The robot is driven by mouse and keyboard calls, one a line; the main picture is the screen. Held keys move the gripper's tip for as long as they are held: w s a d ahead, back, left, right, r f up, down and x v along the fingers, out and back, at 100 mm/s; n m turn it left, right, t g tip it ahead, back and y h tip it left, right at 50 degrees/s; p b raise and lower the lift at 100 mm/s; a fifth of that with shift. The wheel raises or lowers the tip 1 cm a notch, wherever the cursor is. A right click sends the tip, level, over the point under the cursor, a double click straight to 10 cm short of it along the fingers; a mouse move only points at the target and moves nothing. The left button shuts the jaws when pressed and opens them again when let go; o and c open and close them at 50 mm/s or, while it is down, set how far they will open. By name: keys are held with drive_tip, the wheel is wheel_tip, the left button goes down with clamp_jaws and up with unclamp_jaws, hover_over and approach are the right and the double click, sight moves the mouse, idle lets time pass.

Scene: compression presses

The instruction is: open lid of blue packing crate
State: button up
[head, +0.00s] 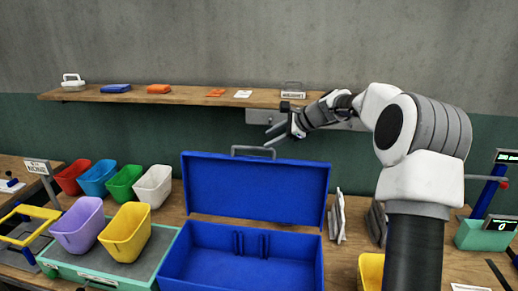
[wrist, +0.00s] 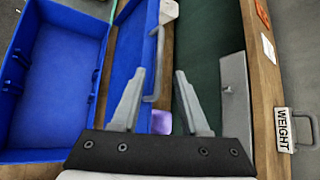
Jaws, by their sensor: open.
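The blue packing crate (head: 240,255) stands on the table in the head view, with its inside showing. Its lid (head: 260,190) stands raised and upright along the back edge, with a grey handle (head: 253,148) on its top edge. My gripper (head: 271,136) is open, just above and right of the handle. In the wrist view the crate (wrist: 60,75) lies at left and the lid (wrist: 128,50) is a narrow blue strip. The handle (wrist: 159,60) appears between and beyond the open fingertips (wrist: 160,74). Nothing is held; I cannot tell whether a finger touches the handle.
A shelf (head: 200,97) with small items and a "WEIGHT" sign (wrist: 284,130) runs along the wall behind. Purple (head: 78,227) and yellow (head: 125,235) bins sit left of the crate. Upright thin items (head: 337,218) stand right of the lid.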

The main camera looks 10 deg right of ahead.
drive_tip(key=v, duration=0.7)
drive_tip(key=shift+b, duration=0.45)
drive_tip(key=shift+r, duration=0.1)
